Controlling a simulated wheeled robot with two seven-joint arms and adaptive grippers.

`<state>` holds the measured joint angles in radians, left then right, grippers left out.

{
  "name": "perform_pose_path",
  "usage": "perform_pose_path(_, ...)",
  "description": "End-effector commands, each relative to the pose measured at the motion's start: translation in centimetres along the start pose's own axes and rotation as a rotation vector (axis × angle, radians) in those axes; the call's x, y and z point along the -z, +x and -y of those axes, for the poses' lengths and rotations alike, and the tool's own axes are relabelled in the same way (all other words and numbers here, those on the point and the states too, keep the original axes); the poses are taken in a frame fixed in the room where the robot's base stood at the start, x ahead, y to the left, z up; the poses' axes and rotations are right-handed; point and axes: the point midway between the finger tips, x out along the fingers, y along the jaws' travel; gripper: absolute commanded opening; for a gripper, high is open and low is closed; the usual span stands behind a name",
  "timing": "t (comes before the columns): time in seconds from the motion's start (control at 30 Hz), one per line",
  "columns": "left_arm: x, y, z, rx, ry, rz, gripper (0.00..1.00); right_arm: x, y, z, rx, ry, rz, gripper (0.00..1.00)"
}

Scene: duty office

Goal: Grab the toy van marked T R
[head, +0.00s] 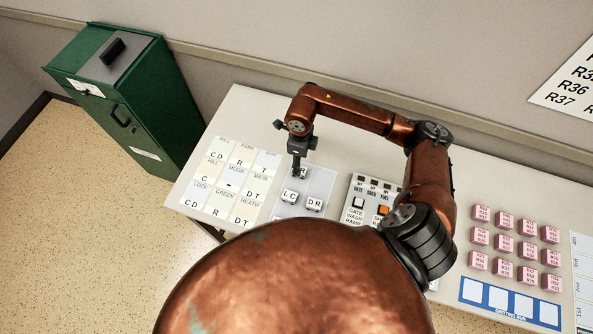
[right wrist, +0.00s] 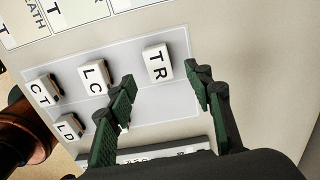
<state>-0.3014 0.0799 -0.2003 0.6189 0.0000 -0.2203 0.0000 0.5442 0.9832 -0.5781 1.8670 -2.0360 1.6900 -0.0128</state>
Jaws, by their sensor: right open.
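The toy van marked T R (right wrist: 157,65) is a small white block on a pale grey mat (right wrist: 190,101). In the right wrist view it stands just beyond and between the fingertips of my right gripper (right wrist: 161,80), which is open and empty. In the head view my right gripper (head: 297,171) points down at the mat, and it partly hides a white block showing an R (head: 303,171). A white block marked L C (right wrist: 93,75) stands beside the T R van. Blocks marked C T (right wrist: 42,90) and L D (right wrist: 68,127) are farther left. My left gripper is not in view.
A lettered card sheet (head: 228,180) lies left of the mat. A button panel (head: 367,189) stands right of it. Several pink blocks (head: 503,243) sit farther right by a blue strip (head: 510,302). A green cabinet (head: 128,95) stands left of the table.

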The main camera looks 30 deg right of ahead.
Motion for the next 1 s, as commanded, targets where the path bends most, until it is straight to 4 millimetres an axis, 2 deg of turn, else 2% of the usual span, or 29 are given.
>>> perform_pose_path(0.4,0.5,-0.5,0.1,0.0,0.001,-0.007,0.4,-0.2,5.3,-0.2,-0.003,-0.001,0.002,0.47)
perform_pose_path(0.5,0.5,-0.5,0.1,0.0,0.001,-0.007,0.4,-0.2,6.0,-0.2,-0.002,-0.002,0.002,0.47)
perform_pose_path(0.73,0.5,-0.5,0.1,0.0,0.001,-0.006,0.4,-0.2,6.2,-0.1,-0.001,-0.003,0.003,0.47)
perform_pose_path(1.0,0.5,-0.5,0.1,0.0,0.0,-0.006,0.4,-0.3,6.1,-0.1,-0.001,-0.003,0.003,0.29)
